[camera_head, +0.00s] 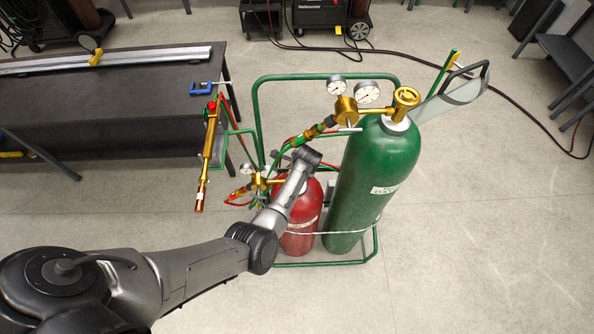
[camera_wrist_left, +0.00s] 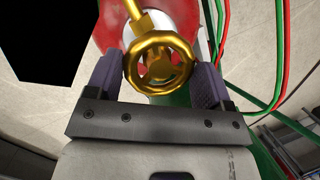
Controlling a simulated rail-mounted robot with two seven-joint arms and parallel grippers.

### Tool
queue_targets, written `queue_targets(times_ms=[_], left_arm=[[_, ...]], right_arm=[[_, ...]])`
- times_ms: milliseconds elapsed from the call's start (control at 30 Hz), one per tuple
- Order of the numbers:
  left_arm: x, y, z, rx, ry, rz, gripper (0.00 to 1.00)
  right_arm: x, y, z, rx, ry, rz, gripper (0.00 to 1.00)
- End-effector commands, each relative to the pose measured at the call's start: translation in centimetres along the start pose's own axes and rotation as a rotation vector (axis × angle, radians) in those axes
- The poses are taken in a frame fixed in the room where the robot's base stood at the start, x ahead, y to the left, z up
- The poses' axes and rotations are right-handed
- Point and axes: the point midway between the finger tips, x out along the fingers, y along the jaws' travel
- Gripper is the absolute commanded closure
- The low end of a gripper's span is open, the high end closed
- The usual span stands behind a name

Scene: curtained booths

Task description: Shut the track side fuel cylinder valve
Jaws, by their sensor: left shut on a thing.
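The red fuel cylinder (camera_head: 302,222) stands in a green cart, left of the taller green cylinder (camera_head: 375,170). Its gold valve handwheel (camera_wrist_left: 161,64) shows in the left wrist view, with the red cylinder top (camera_wrist_left: 118,30) behind it. My left gripper (camera_wrist_left: 158,70) has one dark finger on each side of the handwheel and is shut on it. In the head view my left gripper (camera_head: 305,157) is over the red cylinder's top, and my wrist hides the handwheel and the fingers there. My right gripper is not in view.
A brass regulator with gauges (camera_head: 347,108) and a gold handwheel (camera_head: 406,97) sit on the green cylinder. A brass torch (camera_head: 208,160) hangs at the cart's left, near a dark table (camera_head: 120,110). Red and green hoses run close by. Open floor lies to the right.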

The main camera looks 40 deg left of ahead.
Motion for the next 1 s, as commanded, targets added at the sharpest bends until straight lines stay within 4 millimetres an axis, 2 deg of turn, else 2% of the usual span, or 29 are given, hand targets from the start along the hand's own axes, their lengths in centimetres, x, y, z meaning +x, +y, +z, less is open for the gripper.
queue_targets(times_ms=[233,400,567,1000], left_arm=[[-0.2,0.0,0.1,0.010,0.000,-0.002,0.57],[-0.5,0.1,0.3,0.131,0.011,-0.035,0.57],[-0.3,0.1,0.3,0.252,0.026,-0.070,0.57],[-0.1,0.1,0.1,0.304,0.034,-0.087,0.57]], right_arm=[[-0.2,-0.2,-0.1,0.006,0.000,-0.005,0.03],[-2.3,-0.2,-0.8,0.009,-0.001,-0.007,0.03],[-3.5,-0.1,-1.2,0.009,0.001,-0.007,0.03],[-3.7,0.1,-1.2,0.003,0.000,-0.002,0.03]])
